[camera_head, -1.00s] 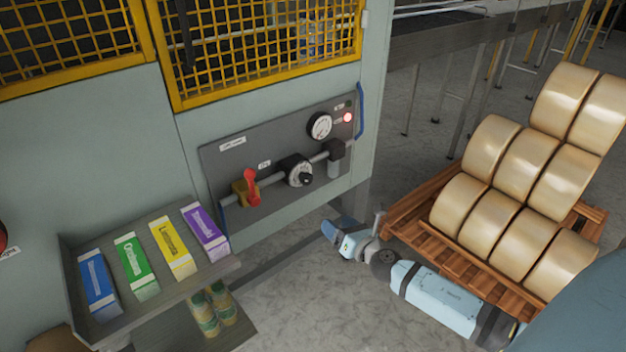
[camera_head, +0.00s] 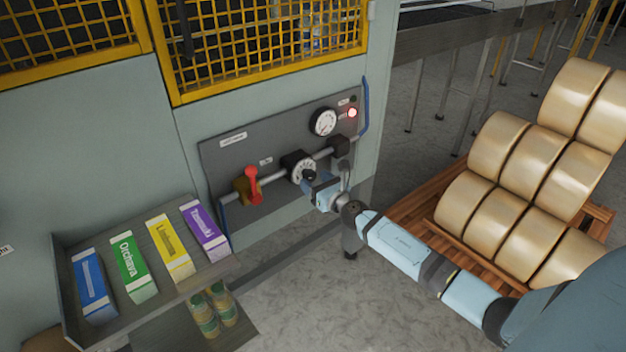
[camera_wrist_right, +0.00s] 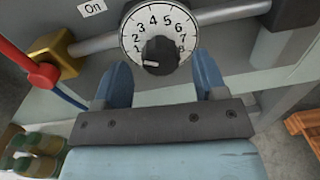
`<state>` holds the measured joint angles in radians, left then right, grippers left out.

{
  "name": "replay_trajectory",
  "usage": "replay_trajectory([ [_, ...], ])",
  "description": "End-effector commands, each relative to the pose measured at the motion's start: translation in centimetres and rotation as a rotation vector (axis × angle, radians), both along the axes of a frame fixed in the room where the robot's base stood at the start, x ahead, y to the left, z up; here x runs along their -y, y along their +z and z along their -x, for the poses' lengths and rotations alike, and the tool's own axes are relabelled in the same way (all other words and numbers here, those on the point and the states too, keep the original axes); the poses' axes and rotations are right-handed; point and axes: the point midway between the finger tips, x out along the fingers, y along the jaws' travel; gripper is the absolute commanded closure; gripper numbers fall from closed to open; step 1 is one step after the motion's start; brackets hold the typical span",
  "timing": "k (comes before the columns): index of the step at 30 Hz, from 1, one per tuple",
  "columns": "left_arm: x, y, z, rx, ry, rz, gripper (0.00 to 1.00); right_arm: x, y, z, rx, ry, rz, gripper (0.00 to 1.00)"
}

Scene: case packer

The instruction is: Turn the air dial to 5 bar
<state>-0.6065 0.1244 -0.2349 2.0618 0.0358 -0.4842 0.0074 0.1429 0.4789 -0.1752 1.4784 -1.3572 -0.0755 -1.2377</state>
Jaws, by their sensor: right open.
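The air dial (camera_head: 297,161) is a white numbered disc on the grey pneumatic panel (camera_head: 228,158). In the right wrist view, the dial (camera_wrist_right: 131,38) shows numbers 1 to 8. Its black knob (camera_wrist_right: 163,49) has a white mark toward the lower left, near the 1. My right gripper (camera_head: 314,180) is just in front of the dial, at its lower right in the head view. In the wrist view the gripper (camera_wrist_right: 162,80) has its two blue fingers apart, just below the knob on either side, with nothing between them. My left gripper is out of view.
A red-handled valve (camera_head: 252,184) is left of the dial; a round gauge (camera_head: 323,122) and lit red lamp (camera_head: 352,113) are above right. A tray (camera_head: 62,268) of colored cartons stands lower left. A pallet (camera_head: 400,205) of large rolls stands right.

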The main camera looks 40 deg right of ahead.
Motion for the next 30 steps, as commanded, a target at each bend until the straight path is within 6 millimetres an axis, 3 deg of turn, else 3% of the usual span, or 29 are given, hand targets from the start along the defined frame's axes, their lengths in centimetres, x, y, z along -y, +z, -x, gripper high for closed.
replay_trajectory([
  [5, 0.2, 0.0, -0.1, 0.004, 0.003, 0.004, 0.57, 0.0, -0.1, -1.4, -0.001, -0.001, -0.001, 0.35],
  [14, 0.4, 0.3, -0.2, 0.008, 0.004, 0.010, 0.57, -0.1, 0.0, -1.6, -0.001, 0.000, -0.001, 0.35],
  [21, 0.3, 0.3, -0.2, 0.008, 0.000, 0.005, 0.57, -0.1, 0.0, -1.5, 0.000, 0.000, -0.001, 0.84],
  [30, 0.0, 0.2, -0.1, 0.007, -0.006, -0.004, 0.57, -0.1, 0.0, -1.5, -0.003, 0.000, -0.030, 0.84],
])
